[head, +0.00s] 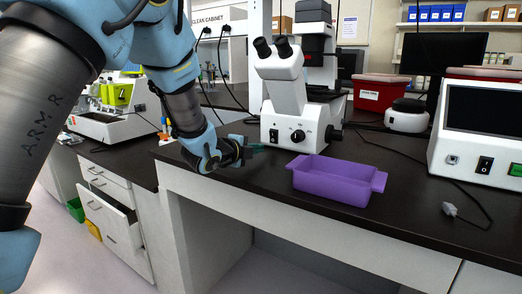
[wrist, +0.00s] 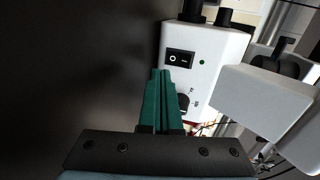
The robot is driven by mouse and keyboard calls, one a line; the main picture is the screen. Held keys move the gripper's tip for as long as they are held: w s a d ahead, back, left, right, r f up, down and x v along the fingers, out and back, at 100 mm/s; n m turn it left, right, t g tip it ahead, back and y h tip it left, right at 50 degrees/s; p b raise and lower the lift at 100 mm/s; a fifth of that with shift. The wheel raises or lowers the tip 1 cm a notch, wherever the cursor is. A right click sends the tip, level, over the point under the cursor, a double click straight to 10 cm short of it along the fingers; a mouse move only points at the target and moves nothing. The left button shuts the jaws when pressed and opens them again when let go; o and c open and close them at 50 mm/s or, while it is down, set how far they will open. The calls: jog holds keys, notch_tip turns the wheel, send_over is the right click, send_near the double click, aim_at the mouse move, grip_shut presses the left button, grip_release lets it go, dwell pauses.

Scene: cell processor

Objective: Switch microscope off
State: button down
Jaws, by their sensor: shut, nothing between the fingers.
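The white microscope (head: 290,100) stands on the black bench in the head view, with dark eyepieces on top and a black knob at its lower right. A black rocker switch (head: 273,135) is low on its front. In the wrist view the microscope's white base (wrist: 222,75) fills the upper middle. The switch (wrist: 180,58) shows there with a small green light to its right and a dial below. My gripper (wrist: 160,75) has its green fingers shut together and empty, pointing toward the panel just below the switch. In the head view my gripper (head: 262,147) is left of the microscope base.
A purple tray (head: 338,181) sits on the bench right of and in front of the microscope. A white device with a dark screen (head: 484,130) stands at the right. A small white round device (head: 406,116) and a red-lidded bin (head: 378,92) are behind. A loose cable lies at the right.

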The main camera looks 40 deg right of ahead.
aim_at(242, 169)
jog(key=a, duration=0.2)
jog(key=s+a+b, duration=0.1)
jog(key=a, duration=0.2)
jog(key=s+a, duration=0.1)
jog(key=a, duration=0.1)
jog(key=shift+a+b, duration=0.2)
jog(key=shift+b, duration=0.2)
